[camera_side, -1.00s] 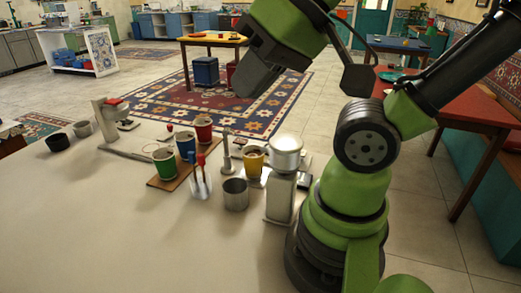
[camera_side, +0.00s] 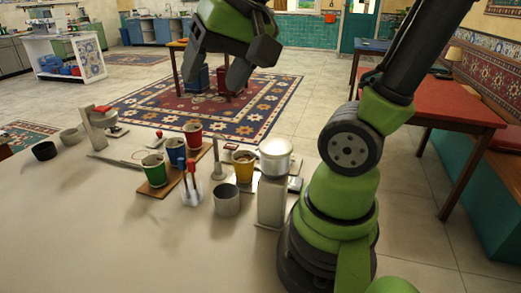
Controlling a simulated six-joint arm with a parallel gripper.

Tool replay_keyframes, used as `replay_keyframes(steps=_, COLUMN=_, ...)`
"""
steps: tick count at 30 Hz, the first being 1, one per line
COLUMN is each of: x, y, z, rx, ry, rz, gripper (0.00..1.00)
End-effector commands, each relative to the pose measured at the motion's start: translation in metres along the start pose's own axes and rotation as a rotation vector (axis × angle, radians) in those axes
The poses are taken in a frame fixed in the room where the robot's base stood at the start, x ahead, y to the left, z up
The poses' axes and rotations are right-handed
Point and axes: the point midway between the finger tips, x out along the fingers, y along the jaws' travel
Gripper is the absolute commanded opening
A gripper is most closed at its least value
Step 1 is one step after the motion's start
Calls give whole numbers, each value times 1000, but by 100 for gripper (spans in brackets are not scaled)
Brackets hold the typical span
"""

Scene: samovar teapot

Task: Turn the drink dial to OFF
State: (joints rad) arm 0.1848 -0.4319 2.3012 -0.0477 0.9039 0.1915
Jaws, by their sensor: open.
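I cannot make out a drink dial or an OFF mark in this view. A pale upright machine with a round silver top (camera_side: 275,158) stands at the table's right side, close to my base. A smaller pale machine with a red part on top (camera_side: 98,125) stands at the far left of the table. My gripper (camera_side: 213,72) is high above the table's far edge, pointing down. Its two dark fingers are apart with nothing between them. It touches nothing.
A green cup (camera_side: 154,170), a blue cup (camera_side: 175,152) and a red cup (camera_side: 193,134) stand on a brown board. A yellow cup (camera_side: 243,167), a grey metal cup (camera_side: 227,202) and a clear holder with red-tipped sticks (camera_side: 191,190) are nearby. The front tabletop (camera_side: 120,240) is clear.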

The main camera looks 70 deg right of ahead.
Motion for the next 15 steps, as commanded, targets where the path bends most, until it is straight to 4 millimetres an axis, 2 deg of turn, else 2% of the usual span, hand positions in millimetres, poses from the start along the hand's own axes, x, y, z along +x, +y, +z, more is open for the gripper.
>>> replay_keyframes(steps=1, x=11, y=6, z=-21, rx=104, ry=-11, rz=54, gripper=64)
replay_keyframes(steps=3, x=26, y=18, z=-46, rx=240, ry=-18, rz=115, gripper=64)
replay_keyframes(steps=8, x=64, y=61, z=-98, rx=552, ry=-29, rz=248, gripper=64)
replay_keyframes(steps=12, x=101, y=119, z=-130, rx=827, ry=-34, rz=359, gripper=64)
replay_keyframes(steps=15, x=127, y=166, z=-141, rx=1015, ry=-36, rz=431, gripper=64)
